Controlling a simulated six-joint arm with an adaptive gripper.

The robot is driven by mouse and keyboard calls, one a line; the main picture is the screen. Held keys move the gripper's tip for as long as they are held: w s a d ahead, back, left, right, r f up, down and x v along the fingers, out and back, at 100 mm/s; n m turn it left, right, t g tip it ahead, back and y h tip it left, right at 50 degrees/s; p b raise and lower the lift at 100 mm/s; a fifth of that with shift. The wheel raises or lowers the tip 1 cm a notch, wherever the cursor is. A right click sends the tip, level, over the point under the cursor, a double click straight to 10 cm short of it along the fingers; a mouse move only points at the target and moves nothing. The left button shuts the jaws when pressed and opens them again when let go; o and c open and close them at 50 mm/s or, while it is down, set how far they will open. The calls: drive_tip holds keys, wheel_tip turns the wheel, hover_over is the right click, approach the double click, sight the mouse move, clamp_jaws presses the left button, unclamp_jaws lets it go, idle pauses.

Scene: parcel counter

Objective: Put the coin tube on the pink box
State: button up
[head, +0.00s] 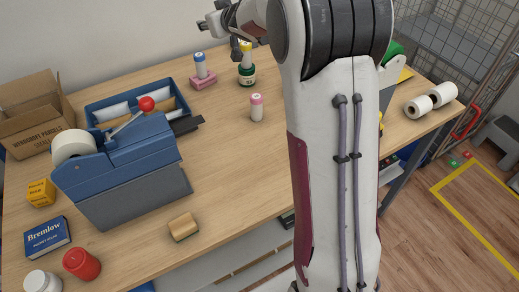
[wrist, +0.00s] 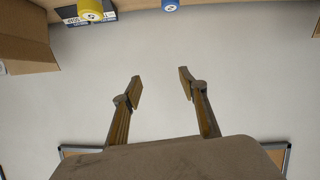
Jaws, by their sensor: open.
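A white tube with a blue cap (head: 200,66) stands upright on the pink box (head: 204,81) at the back of the counter. A similar tube with a pink cap (head: 256,107) stands on the bare wood nearer the middle. A yellow-capped tube (head: 246,59) is at the green jar (head: 246,76), seemingly on top of it. No label shows which is the coin tube; the blue-capped one is on the pink box. My gripper (head: 219,38) is raised above the back of the counter, apart from these things. In the wrist view its fingers (wrist: 160,83) are spread, with nothing between them.
A blue tape dispenser (head: 130,165) and blue tray (head: 95,112) fill the left side, with a cardboard box (head: 38,112) behind. A sponge (head: 184,227) lies near the front edge. White rolls (head: 430,101) lie at right. Wood around the pink-capped tube is clear.

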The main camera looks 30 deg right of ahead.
drive_tip(key=s+a+r+m+g+h, duration=0.1)
drive_tip(key=s+a+r+g, duration=0.1)
drive_tip(key=s, duration=1)
drive_tip(key=s+a+r+m+g+h, duration=0.1)
drive_tip(key=s+r, duration=0.2)
drive_tip(key=s, duration=0.8)
drive_tip(key=s+a+f+g+y, duration=0.1)
drive_tip(key=s+a+f, duration=0.2)
drive_tip(key=s, duration=0.6)
drive_tip(key=s+a+f+g+y, duration=0.1)
drive_tip(key=s+a+f, duration=0.3)
drive_tip(key=s, duration=0.5)
drive_tip(key=s+a+f+n+g, duration=0.1)
drive_tip(key=s+a+f+g, duration=0.1)
drive_tip(key=s, duration=0.7)
drive_tip(key=shift+a+f+g+y, duration=0.4)
drive_tip(key=shift+a+f, duration=0.25)
drive_tip(key=shift+a, duration=0.1)
